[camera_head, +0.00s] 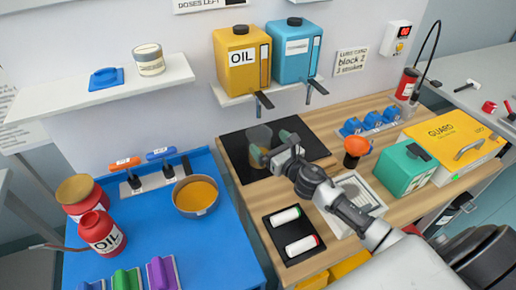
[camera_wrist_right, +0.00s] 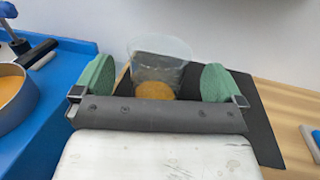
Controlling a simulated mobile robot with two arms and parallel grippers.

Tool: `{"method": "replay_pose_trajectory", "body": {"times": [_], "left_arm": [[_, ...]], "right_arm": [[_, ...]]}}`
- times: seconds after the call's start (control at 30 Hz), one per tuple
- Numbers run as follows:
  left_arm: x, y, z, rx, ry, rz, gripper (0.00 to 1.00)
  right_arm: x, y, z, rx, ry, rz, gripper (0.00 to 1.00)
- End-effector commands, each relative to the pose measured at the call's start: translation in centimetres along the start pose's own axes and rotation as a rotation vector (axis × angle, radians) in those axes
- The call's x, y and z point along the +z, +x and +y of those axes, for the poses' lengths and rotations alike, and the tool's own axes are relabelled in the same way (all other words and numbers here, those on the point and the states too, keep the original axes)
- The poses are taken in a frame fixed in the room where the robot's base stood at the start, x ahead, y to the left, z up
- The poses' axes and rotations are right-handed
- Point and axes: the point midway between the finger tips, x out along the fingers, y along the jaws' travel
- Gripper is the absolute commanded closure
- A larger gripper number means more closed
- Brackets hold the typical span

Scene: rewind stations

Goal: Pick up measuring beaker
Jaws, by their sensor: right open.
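The measuring beaker (camera_head: 259,136) is a clear, greyish cup standing upright on the black mat (camera_head: 236,165). In the right wrist view the beaker (camera_wrist_right: 160,55) is ahead, between the two green finger pads, with an orange patch low in it. My right gripper (camera_head: 277,150) is open and empty, close in front of the beaker. In the wrist view the right gripper (camera_wrist_right: 158,82) has a pad on either side of it, with gaps visible. The gripper's bar hides the beaker's lowest part. My left gripper is not in view.
A pan of orange liquid (camera_head: 196,196) sits on the blue table to the left. Yellow (camera_head: 240,62) and blue (camera_head: 292,52) canisters sit on a shelf above, with taps hanging near the mat. An orange-topped item (camera_head: 357,148) and a green box (camera_head: 405,170) stand to the right.

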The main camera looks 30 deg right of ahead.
Motion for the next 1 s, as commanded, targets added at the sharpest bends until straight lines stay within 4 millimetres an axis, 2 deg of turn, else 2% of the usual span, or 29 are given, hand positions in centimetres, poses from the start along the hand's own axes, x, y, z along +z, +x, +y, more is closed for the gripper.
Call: {"method": "replay_pose_trajectory", "body": {"times": [0.07, 0.17, 0.33, 0.5, 0.67, 1.0], "left_arm": [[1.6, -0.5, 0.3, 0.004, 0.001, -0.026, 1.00], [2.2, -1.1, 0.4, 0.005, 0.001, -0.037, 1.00], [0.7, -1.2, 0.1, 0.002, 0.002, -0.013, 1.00], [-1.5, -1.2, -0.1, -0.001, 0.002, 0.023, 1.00], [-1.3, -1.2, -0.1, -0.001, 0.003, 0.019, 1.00], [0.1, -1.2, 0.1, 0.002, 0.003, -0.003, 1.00]], "right_arm": [[0.2, 0.9, 0.0, -0.001, 0.003, -0.001, 0.00], [0.3, 2.5, 0.1, -0.002, 0.006, -0.002, 0.00], [0.1, 4.6, 0.0, -0.002, 0.005, -0.001, 0.00], [0.0, 5.2, 0.0, -0.001, 0.004, 0.000, 0.00], [-0.1, 5.1, 0.0, -0.001, 0.004, 0.000, 0.02], [0.0, 5.1, 0.0, -0.001, 0.004, 0.000, 0.54]]}}
